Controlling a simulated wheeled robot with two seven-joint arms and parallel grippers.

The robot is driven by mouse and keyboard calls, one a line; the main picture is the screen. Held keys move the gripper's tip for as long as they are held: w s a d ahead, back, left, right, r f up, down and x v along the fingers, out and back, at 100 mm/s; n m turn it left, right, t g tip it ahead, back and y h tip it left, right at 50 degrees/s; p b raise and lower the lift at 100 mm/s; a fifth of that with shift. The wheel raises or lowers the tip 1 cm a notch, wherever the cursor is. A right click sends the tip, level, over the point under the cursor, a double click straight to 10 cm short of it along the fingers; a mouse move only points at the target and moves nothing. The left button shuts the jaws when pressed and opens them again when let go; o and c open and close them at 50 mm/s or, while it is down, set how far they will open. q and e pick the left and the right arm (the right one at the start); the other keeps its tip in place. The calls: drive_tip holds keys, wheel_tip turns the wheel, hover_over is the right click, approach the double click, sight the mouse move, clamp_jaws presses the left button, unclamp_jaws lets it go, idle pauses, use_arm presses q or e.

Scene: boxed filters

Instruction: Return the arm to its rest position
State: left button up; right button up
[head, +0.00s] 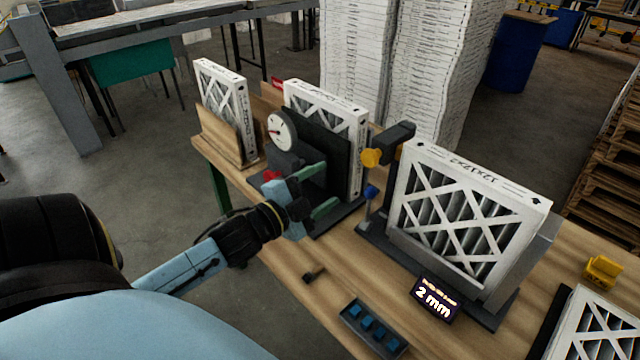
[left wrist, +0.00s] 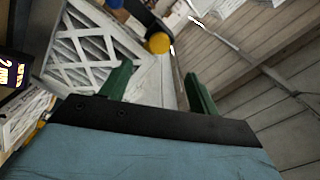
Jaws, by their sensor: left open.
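My left gripper (head: 318,193) is over the near edge of the wooden table, in front of the dial gauge stand. Its green fingers are apart with nothing between them, and they also show in the left wrist view (left wrist: 158,88). My left arm comes in from the lower left of the head view, stretched out toward the table. My right gripper is not in either view.
A filter (head: 468,215) stands in a grey fixture beside a "2 mm" display (head: 434,298). Another filter (head: 335,115) stands behind the dial gauge (head: 282,130), and one (head: 222,105) in a wooden holder. A tray of blue blocks (head: 373,328) lies near the front edge.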

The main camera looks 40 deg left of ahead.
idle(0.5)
use_arm(q)
drive_tip(key=s+a+f+n+g+y+b, duration=0.1)
drive_tip(key=s+f+n+g+b, duration=0.15)
drive_tip(key=f, duration=1.05)
drive_tip(key=s+a+f+n+g+y+b, duration=0.1)
drive_tip(key=s+f+n+g+b, duration=0.15)
drive_tip(key=f, duration=0.95)
drive_tip(key=s+f+n+g+y+b, duration=0.1)
drive_tip(key=s+f+n+g, duration=0.15)
drive_tip(key=f, duration=1.05)
drive_tip(key=s+d+f+n+g+b, duration=0.1)
drive_tip(key=s+d+f+g+b, duration=0.15)
drive_tip(key=s+f, duration=0.65)
drive_tip(key=s+d+f+n+g+b, duration=0.1)
drive_tip(key=s+d+f+g, duration=0.4)
drive_tip(key=f, duration=0.6)
drive_tip(key=s+d+f+g+b, duration=0.1)
drive_tip(key=s+f, duration=0.3)
drive_tip(key=s, duration=0.4)
drive_tip(key=s+d+f+n+g+h+b, duration=0.1)
drive_tip(key=s+d+f, duration=0.3)
drive_tip(key=s, duration=0.4)
drive_tip(key=shift+s+f+b, duration=0.15)
drive_tip(key=shift+f+b, duration=0.2)
drive_tip(key=shift+b, duration=0.05)
drive_tip(key=shift+d, duration=0.1)
